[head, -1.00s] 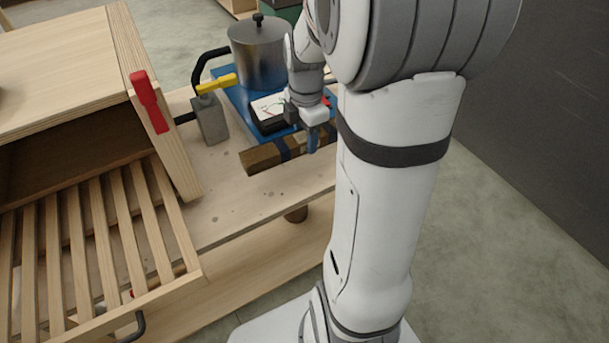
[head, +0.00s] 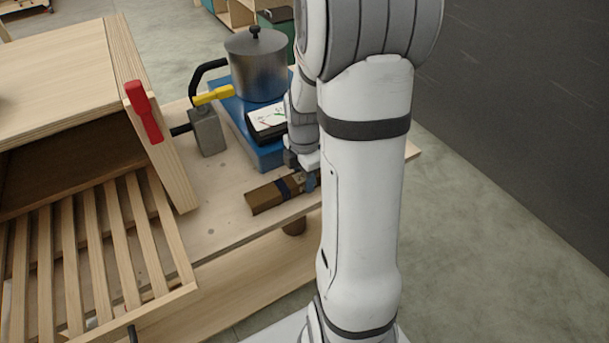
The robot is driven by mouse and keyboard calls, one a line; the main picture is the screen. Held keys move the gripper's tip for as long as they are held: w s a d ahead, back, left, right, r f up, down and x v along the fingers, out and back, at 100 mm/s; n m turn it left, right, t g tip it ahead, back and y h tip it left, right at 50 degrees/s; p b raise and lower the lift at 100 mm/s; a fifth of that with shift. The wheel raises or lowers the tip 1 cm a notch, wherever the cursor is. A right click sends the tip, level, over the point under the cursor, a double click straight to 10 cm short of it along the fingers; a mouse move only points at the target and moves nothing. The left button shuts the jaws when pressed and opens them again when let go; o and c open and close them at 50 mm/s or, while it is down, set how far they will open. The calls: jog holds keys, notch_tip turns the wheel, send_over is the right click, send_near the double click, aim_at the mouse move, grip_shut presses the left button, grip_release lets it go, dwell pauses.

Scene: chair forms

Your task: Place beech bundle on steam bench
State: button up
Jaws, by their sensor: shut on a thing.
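The beech bundle (head: 266,197) is a brown wooden bundle with a dark blue band, at the front edge of the wooden bench top. My gripper (head: 308,181) is shut on it near its right end, which my arm partly hides. I cannot tell whether the bundle touches the bench top or is just above it. The steam bench (head: 222,226) is a pale wooden bench; a wooden steam box (head: 62,58) with a red handle (head: 144,111) stands on its left.
A metal pot (head: 257,66) stands on a blue base (head: 262,150) behind the bundle, with a small chart box (head: 268,120) beside it. A grey block valve (head: 207,132) with a yellow lever (head: 213,95) is left of these. A slatted rack (head: 92,258) juts out at front left.

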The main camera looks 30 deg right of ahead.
jog(key=shift+f, duration=0.15)
jog(key=o, duration=1.2)
jog(key=shift+c, duration=0.2)
notch_tip(320, 180, up, 11)
jog(key=p, duration=0.1)
jog(key=s+a+r+m+t, duration=0.2)
jog(key=s+a+r+m, duration=0.2)
jog(key=s+a+m, duration=0.8)
jog(key=shift+a+m, duration=0.15)
jog(key=shift+m, duration=3.05)
